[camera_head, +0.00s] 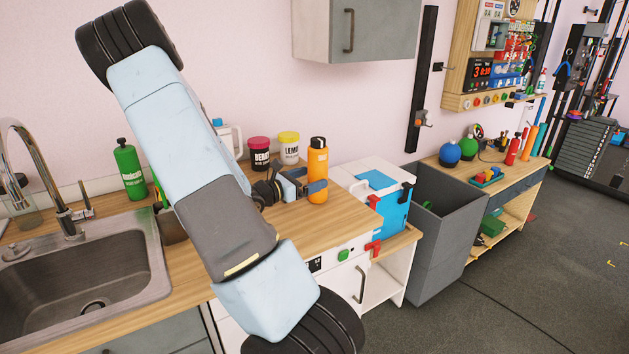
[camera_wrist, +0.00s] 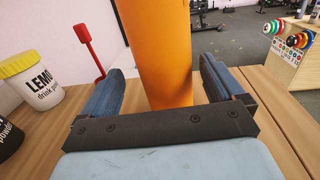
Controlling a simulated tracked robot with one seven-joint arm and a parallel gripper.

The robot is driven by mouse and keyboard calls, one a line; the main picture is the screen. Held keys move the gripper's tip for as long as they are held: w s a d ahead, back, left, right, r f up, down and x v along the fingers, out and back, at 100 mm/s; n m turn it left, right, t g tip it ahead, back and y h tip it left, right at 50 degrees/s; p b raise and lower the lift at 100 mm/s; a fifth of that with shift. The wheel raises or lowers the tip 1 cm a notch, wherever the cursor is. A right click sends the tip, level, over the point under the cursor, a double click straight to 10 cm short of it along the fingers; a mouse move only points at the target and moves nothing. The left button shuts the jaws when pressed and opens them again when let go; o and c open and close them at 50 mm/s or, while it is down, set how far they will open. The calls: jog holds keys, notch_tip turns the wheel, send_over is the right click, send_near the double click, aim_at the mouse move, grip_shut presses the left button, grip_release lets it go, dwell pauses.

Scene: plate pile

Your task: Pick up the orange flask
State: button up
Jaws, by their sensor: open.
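The orange flask (camera_head: 317,172) stands upright on the wooden counter in the head view, with a black cap. In the wrist view the flask (camera_wrist: 163,50) rises between the two blue fingers of my gripper (camera_wrist: 158,85), its top out of the frame. My gripper (camera_head: 303,187) is open around the flask, one finger on each side. In the wrist view, a gap shows between the flask and the left finger, and a smaller one at the right finger.
A yellow-lidded tub (camera_head: 289,149) and a dark, pink-lidded tub (camera_head: 259,154) stand behind, to the left. A green bottle (camera_head: 130,170) stands by the sink (camera_head: 95,270). A white box with a blue front (camera_head: 388,208) is to the right, beside a grey bin (camera_head: 445,225).

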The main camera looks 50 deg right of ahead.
aim_at(322, 175)
jog(key=shift+f+x, duration=0.2)
jog(key=shift+x, duration=2.15)
jog(key=shift+s, duration=0.1)
jog(key=c, duration=1.5)
jog(key=shift+o, duration=0.2)
jog(key=shift+r, duration=0.1)
